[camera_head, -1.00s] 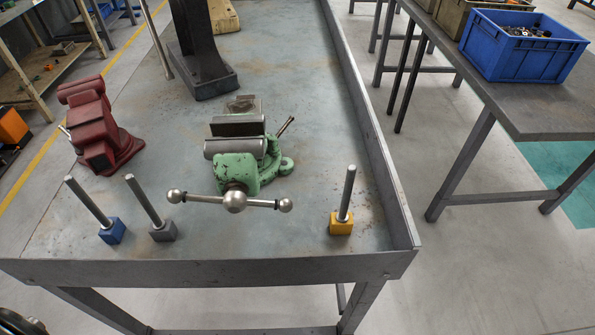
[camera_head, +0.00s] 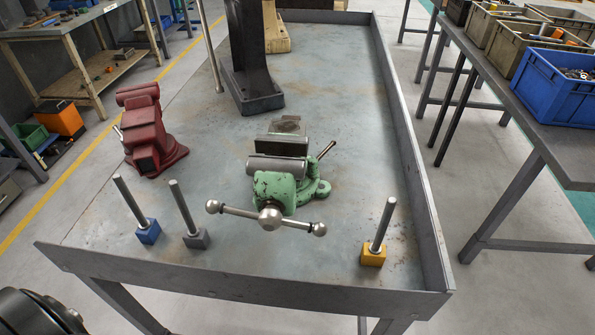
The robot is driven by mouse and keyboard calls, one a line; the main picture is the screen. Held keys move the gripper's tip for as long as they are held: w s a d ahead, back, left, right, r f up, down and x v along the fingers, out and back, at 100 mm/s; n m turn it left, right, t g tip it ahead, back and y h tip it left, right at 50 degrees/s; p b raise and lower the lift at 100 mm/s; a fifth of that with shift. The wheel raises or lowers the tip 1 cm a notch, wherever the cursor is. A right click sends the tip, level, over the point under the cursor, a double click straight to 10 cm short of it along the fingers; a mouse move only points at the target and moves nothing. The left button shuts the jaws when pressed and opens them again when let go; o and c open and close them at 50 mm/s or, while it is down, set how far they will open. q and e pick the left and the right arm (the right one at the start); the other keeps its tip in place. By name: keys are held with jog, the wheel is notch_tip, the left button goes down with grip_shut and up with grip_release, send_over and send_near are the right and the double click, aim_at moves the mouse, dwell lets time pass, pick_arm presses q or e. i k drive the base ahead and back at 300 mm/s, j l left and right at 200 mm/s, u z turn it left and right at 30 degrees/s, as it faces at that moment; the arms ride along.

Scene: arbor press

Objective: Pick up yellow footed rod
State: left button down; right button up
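The yellow footed rod (camera_head: 374,255) stands near the front right corner of the metal bench. It has a yellow block foot and a grey metal rod that leans slightly right in the picture. A blue footed rod (camera_head: 148,232) and a grey footed rod (camera_head: 196,239) stand near the front left of the bench. A dark rounded part, likely mine, shows in the bottom left corner. Neither of my grippers can be made out in the view.
A green vise (camera_head: 278,190) with a ball-ended handle sits left of the yellow rod. A red vise (camera_head: 147,135) stands at left, a dark press column (camera_head: 249,60) behind. The bench's raised right rim (camera_head: 420,190) runs close beside the yellow rod. A side table holds a blue crate (camera_head: 550,95).

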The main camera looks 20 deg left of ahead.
aim_at(371, 254)
jog(key=k+l, duration=0.1)
jog(key=l, duration=0.25)
jog(key=k+l, duration=0.1)
jog(key=l, duration=0.25)
jog(key=k+l, duration=0.1)
jog(key=l, duration=0.25)
jog(key=k+l, duration=0.1)
jog(key=l, duration=0.25)
jog(key=k+l, duration=0.1)
jog(key=l, duration=0.25)
